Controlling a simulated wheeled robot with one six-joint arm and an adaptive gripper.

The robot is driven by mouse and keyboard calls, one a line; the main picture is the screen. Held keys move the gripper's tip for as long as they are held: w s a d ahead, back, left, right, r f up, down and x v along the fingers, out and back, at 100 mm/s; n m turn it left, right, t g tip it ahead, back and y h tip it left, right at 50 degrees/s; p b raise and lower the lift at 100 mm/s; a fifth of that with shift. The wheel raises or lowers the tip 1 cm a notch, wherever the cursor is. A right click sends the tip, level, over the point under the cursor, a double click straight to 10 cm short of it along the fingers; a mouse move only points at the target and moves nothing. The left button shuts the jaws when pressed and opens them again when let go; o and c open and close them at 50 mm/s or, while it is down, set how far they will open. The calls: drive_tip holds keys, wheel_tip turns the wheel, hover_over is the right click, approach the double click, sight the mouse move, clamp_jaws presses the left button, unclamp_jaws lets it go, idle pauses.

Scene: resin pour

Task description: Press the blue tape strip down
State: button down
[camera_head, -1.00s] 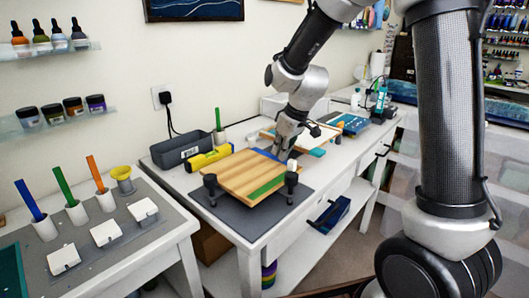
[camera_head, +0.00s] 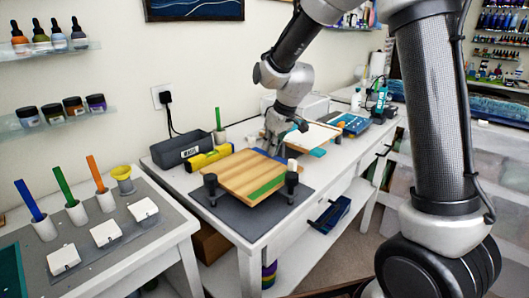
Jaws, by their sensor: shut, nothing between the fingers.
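The wooden board (camera_head: 242,178) rests raised on dark stands over a grey mat on the white table. The blue tape strip (camera_head: 268,155) shows as a thin blue line along the board's far right edge, partly hidden by my gripper. A green strip (camera_head: 267,186) lies along the near right edge. My gripper (camera_head: 273,150) is shut and empty, pointing down at the board's far edge beside the blue strip. Whether its tips touch the strip is too small to tell.
A yellow tool (camera_head: 209,158) and a dark grey box (camera_head: 181,149) stand left of the board. A white cylinder (camera_head: 292,164) stands at its right corner. Behind lies another wooden-edged white panel (camera_head: 312,136). The left table (camera_head: 160,246) holds pens and white blocks.

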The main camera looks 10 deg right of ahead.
sight(259, 149)
drive_tip(key=shift+w+a, duration=0.1)
drive_tip(key=shift+w, duration=0.05)
drive_tip(key=shift+w+a+f, duration=0.15)
drive_tip(key=shift+w+a, duration=0.35)
drive_tip(key=shift+w, duration=0.2)
drive_tip(key=shift+w+a, duration=0.65)
drive_tip(key=shift+w, duration=0.2)
drive_tip(key=shift+r, duration=2.65)
